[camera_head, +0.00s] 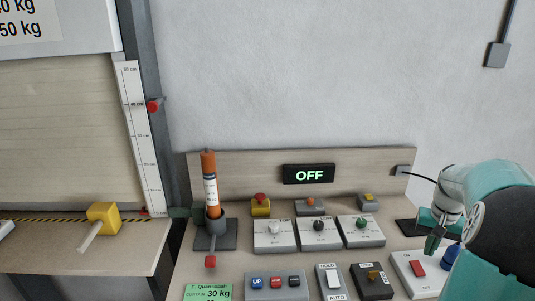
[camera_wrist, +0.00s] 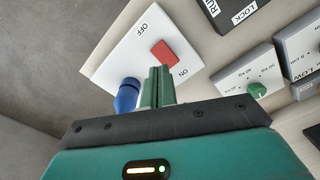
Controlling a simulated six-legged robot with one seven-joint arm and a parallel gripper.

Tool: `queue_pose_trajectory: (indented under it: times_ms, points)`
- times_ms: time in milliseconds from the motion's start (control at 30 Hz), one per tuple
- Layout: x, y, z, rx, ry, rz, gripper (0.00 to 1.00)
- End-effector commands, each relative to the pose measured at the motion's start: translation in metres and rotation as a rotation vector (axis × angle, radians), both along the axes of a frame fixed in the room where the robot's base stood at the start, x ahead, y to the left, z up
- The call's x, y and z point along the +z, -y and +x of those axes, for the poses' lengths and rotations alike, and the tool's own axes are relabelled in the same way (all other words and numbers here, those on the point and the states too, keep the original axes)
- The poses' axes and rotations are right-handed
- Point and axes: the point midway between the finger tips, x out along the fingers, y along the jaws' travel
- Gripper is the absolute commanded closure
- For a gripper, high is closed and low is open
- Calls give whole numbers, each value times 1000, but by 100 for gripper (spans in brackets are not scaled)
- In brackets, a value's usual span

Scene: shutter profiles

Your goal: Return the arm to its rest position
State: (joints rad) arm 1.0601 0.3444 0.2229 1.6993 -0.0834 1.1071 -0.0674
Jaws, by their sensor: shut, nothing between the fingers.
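My gripper (camera_head: 433,241) is at the right of the head view, above the right end of the control bench. In the wrist view my gripper (camera_wrist: 158,84) has its two green fingers together, with nothing between them. Just beyond the fingertips is a white ON/OFF switch box with a red rocker (camera_wrist: 164,55); the rocker also shows in the head view (camera_head: 418,268). A blue knob or plug (camera_wrist: 127,95) sits beside the box, left of the fingers. Whether the fingertips touch the box cannot be told. My arm covers the bench's right end.
An OFF display (camera_head: 309,175) stands on the back panel. An orange tube (camera_head: 209,180) stands upright in a holder at left. A yellow block with a handle (camera_head: 103,218) is further left.

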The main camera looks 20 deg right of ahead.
Motion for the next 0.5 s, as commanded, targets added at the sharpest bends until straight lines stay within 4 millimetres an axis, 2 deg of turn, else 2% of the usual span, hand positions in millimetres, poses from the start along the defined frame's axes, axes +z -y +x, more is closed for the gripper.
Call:
queue_pose_trajectory:
  times_ms: [67, 167, 267, 400, 500]
  points:
    - [3, -4, 2, 8, 2, -4, 100]
    - [14, -25, 11, 41, 9, -24, 100]
    - [33, -63, 23, 101, 24, -61, 100]
    - [62, -133, 34, 207, 64, -118, 100]
    - [78, -181, 33, 280, 102, -151, 100]
